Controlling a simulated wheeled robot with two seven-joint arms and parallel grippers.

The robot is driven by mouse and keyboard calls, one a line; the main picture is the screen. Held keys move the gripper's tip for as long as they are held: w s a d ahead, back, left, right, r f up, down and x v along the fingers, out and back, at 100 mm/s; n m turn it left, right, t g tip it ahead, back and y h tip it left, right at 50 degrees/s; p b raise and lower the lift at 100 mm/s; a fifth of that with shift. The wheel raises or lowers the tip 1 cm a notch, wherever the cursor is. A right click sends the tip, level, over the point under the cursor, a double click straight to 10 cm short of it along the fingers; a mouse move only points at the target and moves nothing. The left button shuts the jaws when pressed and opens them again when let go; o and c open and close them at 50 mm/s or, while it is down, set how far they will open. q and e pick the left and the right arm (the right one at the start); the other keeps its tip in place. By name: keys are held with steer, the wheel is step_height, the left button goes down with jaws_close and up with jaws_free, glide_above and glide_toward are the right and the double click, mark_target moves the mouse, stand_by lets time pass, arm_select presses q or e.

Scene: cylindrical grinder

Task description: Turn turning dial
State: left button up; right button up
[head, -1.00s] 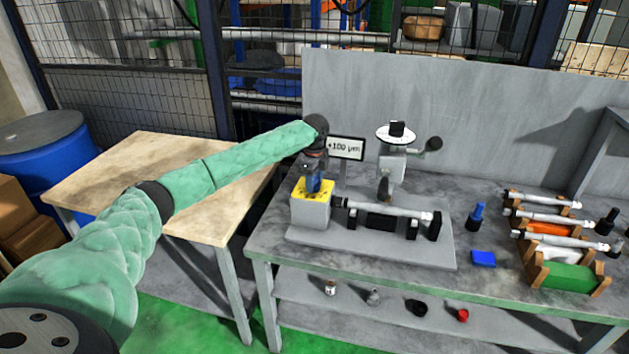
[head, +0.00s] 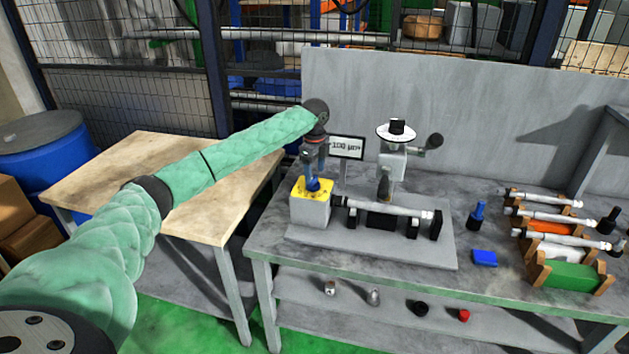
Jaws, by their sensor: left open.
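A light grey box with a yellow top (head: 300,187) stands at the left end of the grinder, with a blue knob (head: 313,185) on it. My left gripper (head: 313,172) points down just above this knob and is open. Whether its fingertips touch the knob is too small to tell. A white round dial plate with a black knob (head: 397,127) tops the grey wheel head to the right, clear of the gripper. A small display (head: 346,147) behind the box shows a blurred reading with "100". My right gripper is not in view.
A shaft (head: 385,208) lies across the grinder base. To the right are a blue block (head: 484,258), a blue-topped bottle (head: 478,215) and a rack of shafts (head: 570,278). A grey panel (head: 450,110) rises behind. A wooden table (head: 130,185) stands left.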

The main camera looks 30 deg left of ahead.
mark_target(315, 177)
arm_select(q)
steer(key=shift+r+b, duration=0.45)
steer(key=shift+r, duration=1.5)
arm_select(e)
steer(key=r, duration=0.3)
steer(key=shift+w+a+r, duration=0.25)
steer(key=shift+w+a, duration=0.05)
